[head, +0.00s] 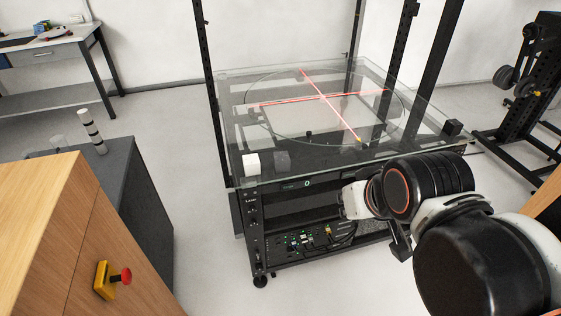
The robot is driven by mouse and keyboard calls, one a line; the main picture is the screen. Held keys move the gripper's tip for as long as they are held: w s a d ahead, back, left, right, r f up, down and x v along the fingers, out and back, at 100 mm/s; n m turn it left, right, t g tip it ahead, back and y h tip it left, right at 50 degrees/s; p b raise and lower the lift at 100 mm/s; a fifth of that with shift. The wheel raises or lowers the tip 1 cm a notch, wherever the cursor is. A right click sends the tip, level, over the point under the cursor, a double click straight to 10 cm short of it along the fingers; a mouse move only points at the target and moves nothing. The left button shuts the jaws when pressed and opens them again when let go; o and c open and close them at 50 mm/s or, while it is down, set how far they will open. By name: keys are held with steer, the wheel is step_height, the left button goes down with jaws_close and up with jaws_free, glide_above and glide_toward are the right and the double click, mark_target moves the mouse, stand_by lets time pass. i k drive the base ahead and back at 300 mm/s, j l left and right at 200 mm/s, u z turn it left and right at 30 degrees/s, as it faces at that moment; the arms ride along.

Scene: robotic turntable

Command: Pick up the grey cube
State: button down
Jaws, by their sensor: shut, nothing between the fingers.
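The grey cube (282,160) sits on the glass top of the turntable (350,155), near its front left corner. A white cube (251,163) stands close to its left. My gripper (401,247) is partly hidden by my arm at the lower right, in front of the turntable frame and well to the right of the grey cube. Its fingers are small and dark here. It is shut and empty, apart from every cube.
A black cube (453,127) sits near the right corner of the glass. Dark upright posts (205,90) rise around the turntable. Red lines (324,97) cross on its disc. A wooden cabinet (60,230) with a red button (126,275) stands at the left.

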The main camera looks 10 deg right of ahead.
mark_target(282, 161)
steer(key=i+u, duration=0.2)
steer(key=i, duration=0.65)
